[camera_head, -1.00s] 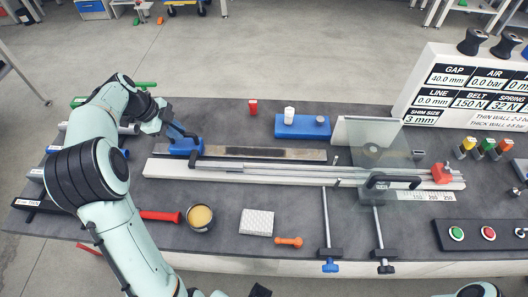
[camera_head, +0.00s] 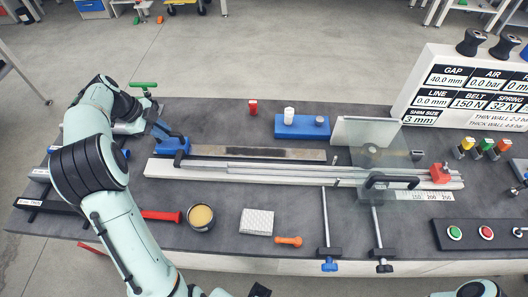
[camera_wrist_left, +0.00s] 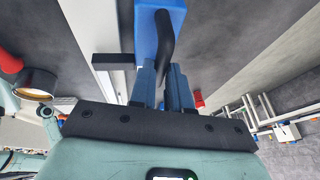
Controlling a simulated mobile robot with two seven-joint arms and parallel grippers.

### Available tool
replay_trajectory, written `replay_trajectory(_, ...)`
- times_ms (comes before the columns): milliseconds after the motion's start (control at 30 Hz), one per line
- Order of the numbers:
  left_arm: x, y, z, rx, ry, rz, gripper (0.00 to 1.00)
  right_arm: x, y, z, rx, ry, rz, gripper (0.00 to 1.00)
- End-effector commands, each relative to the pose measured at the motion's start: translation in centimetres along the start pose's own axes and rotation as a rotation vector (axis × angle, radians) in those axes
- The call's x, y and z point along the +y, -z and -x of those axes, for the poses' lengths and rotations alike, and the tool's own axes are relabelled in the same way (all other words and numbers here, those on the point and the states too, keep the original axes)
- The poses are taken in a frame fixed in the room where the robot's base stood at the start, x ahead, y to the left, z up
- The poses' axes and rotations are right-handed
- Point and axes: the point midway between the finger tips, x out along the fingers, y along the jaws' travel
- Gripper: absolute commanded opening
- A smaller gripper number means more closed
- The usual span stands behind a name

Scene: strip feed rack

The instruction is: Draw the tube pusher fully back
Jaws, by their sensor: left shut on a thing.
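The tube pusher shows a black upright handle (camera_head: 179,158) and a blue block (camera_head: 170,146) beside it, at the left end of the long pale rail (camera_head: 215,177). A thin rod (camera_head: 270,167) runs right from there along the rail toward a clear panel. My left gripper (camera_head: 163,132) reaches in from the left, its blue fingers at the handle. In the left wrist view the fingers (camera_wrist_left: 166,88) are shut on the black handle (camera_wrist_left: 164,48), with the blue block (camera_wrist_left: 150,25) behind it. The handle's lower end is hidden by the fingers. My right gripper is not in view.
A blue stand (camera_head: 302,127) sits behind.

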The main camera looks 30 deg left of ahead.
Motion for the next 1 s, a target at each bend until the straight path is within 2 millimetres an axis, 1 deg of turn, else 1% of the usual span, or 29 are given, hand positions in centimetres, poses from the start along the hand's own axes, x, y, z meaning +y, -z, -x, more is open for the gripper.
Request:
replay_trajectory(33,0.0,-0.1,0.0,-0.002,0.001,0.0,0.27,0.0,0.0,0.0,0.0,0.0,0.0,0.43)
replay_trajectory(67,0.0,-0.1,0.0,-0.002,0.001,0.0,0.36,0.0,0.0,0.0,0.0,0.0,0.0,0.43)
replay_trajectory(100,0.0,0.0,0.0,-0.002,0.001,0.0,0.42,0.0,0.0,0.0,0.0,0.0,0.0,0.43)
replay_trajectory(367,0.0,0.0,0.0,-0.001,0.0,0.0,0.42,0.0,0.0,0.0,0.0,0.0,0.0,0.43)
replay_trajectory(467,0.0,0.0,0.3,-0.001,0.001,0.0,0.42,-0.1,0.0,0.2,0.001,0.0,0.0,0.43)
replay_trajectory(567,-0.1,0.0,1.1,-0.002,0.002,0.001,0.42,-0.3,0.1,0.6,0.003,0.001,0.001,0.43)
replay_trajectory(1000,-0.1,0.1,5.5,-0.002,0.003,0.001,0.42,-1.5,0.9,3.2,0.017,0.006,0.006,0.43)
